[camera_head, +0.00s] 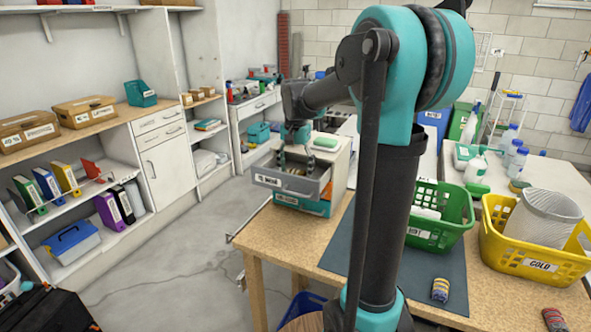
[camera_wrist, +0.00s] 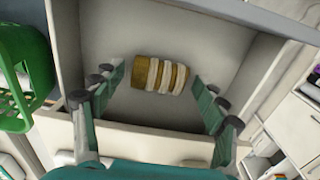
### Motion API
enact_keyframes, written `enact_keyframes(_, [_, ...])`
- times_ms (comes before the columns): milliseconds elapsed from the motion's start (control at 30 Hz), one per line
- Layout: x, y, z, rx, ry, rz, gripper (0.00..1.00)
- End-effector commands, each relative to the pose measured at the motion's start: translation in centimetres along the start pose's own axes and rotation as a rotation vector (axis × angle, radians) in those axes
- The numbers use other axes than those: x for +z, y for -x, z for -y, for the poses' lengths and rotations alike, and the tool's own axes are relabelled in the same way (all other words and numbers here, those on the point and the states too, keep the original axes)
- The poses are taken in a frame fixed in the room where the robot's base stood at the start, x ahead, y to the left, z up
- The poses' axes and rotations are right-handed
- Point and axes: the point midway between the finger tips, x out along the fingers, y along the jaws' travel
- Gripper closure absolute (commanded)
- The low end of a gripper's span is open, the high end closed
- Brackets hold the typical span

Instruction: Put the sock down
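A rolled sock, mustard-brown with white stripes (camera_wrist: 160,75), lies on the floor of an open drawer (camera_wrist: 110,30) in the wrist view. In the head view, the drawer (camera_head: 285,184) is pulled out of a small cabinet on the table. My gripper (camera_head: 297,162) points down over it. In the wrist view, my gripper (camera_wrist: 158,88) is open, with one finger on each side of the sock and a clear gap to both. The sock is small and hard to make out in the head view.
A green basket (camera_head: 440,233) and a yellow basket (camera_head: 525,262) stand right of the drawer cabinet. A striped rolled sock (camera_head: 440,290) lies on the dark mat (camera_head: 410,272); another (camera_head: 554,319) lies near the table's front edge. Shelves line the left wall.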

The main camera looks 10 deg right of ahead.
Motion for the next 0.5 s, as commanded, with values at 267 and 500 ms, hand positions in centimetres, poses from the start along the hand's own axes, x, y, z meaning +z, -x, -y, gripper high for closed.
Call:
enact_keyframes(267, [0.0, 0.0, 0.0, 0.000, 0.000, 0.000, 0.20])
enact_keyframes(500, [0.0, 1.6, 0.0, 0.000, 0.000, 0.000, 0.20])
